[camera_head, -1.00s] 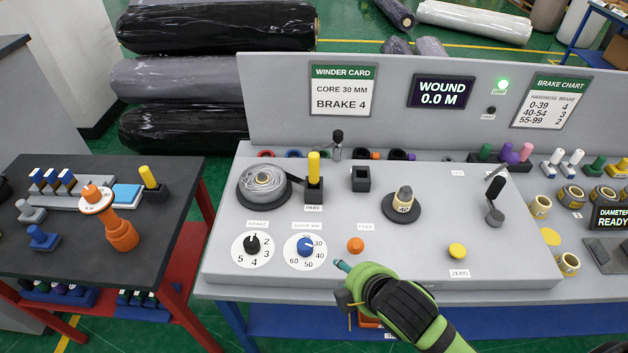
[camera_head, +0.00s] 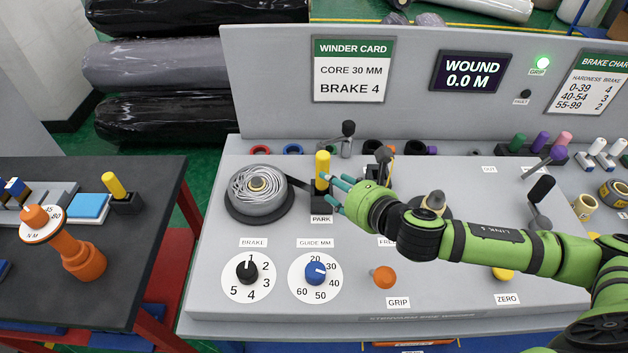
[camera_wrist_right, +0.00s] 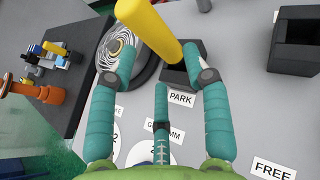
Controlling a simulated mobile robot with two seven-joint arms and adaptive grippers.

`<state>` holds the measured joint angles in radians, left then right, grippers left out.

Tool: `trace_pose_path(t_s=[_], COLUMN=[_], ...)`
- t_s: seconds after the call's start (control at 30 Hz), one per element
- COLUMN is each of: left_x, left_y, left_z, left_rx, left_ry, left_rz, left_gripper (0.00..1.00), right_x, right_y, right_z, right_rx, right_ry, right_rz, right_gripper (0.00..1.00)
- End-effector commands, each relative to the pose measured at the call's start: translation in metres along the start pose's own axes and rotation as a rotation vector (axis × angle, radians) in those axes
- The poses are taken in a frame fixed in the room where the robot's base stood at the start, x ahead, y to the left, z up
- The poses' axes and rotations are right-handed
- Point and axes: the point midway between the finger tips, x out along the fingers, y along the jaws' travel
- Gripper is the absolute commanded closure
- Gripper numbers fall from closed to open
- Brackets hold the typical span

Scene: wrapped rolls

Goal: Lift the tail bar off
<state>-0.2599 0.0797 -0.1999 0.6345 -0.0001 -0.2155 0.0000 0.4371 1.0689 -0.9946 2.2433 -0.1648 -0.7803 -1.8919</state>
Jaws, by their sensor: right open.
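The tail bar is a yellow upright bar (camera_head: 322,170) standing in the black PARK holder (camera_head: 322,203); a dark strip runs to it from the grey wound roll (camera_head: 259,190) on its left. In the right wrist view the yellow bar (camera_wrist_right: 150,28) slants across the top, its lower end at the dark holder (camera_wrist_right: 184,70). My right gripper (camera_head: 334,190) is open just right of the bar in the head view. In the wrist view its teal fingers (camera_wrist_right: 158,62) are spread on either side of the bar's lower part; I cannot tell whether they touch it. My left gripper is not in view.
The black FREE holder (camera_wrist_right: 296,42) stands to the right, mostly behind my arm in the head view. The brake dial (camera_head: 247,276), guide dial (camera_head: 315,277) and orange GRIP knob (camera_head: 384,277) sit in front.

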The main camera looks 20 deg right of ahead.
Motion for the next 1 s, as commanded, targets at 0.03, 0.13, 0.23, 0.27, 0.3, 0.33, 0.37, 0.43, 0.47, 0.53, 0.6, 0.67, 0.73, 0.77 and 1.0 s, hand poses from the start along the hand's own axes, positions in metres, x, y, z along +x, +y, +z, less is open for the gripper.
trace_pose_path(t_s=[0.03, 0.13, 0.23, 0.27, 0.3, 0.33, 0.37, 0.43, 0.47, 0.53, 0.6, 0.67, 0.73, 0.77, 1.0], left_x=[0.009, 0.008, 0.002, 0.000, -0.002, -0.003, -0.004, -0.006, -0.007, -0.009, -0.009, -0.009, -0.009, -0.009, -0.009], left_y=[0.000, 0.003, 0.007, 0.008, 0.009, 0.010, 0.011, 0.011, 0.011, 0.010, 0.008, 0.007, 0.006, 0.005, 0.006], left_z=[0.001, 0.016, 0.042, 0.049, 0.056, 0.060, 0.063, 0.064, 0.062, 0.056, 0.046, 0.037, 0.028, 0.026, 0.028], left_rx=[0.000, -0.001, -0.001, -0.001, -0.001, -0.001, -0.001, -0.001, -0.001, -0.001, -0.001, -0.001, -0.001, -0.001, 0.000], left_ry=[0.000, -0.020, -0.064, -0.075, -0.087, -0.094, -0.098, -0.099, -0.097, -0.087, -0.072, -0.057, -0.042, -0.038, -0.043], left_rz=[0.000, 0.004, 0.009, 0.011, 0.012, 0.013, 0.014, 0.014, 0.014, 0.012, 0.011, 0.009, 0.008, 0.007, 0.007], left_gripper=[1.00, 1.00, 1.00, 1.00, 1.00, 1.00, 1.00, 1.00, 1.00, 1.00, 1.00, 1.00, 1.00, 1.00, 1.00], right_x=[0.003, 0.007, 0.015, 0.018, 0.021, 0.024, 0.027, 0.037, 0.042, 0.052, 0.061, 0.067, 0.072, 0.073, 0.074], right_y=[0.000, 0.000, 0.000, 0.000, 0.000, 0.000, 0.001, 0.000, 0.001, 0.001, 0.001, 0.001, 0.001, 0.001, 0.000], right_z=[-0.009, -0.009, -0.007, -0.006, -0.006, -0.006, -0.006, -0.006, -0.005, -0.006, -0.006, -0.007, -0.007, -0.007, -0.008], right_rx=[-0.001, 0.001, 0.003, 0.003, 0.004, 0.004, 0.004, 0.004, 0.004, 0.005, 0.004, 0.003, 0.003, 0.003, 0.003], right_ry=[0.000, -0.001, -0.001, -0.001, -0.001, -0.001, -0.001, -0.001, -0.002, 0.000, 0.000, -0.001, 0.000, 0.000, 0.001], right_rz=[0.001, 0.000, -0.001, -0.001, -0.001, 0.000, 0.000, -0.001, -0.001, 0.000, 0.000, 0.000, 0.000, 0.000, 0.000], right_gripper=[0.51, 0.51, 0.51, 0.51, 0.51, 0.51, 0.51, 0.51, 0.51, 0.51, 0.51, 0.51, 0.51, 0.51, 0.51])
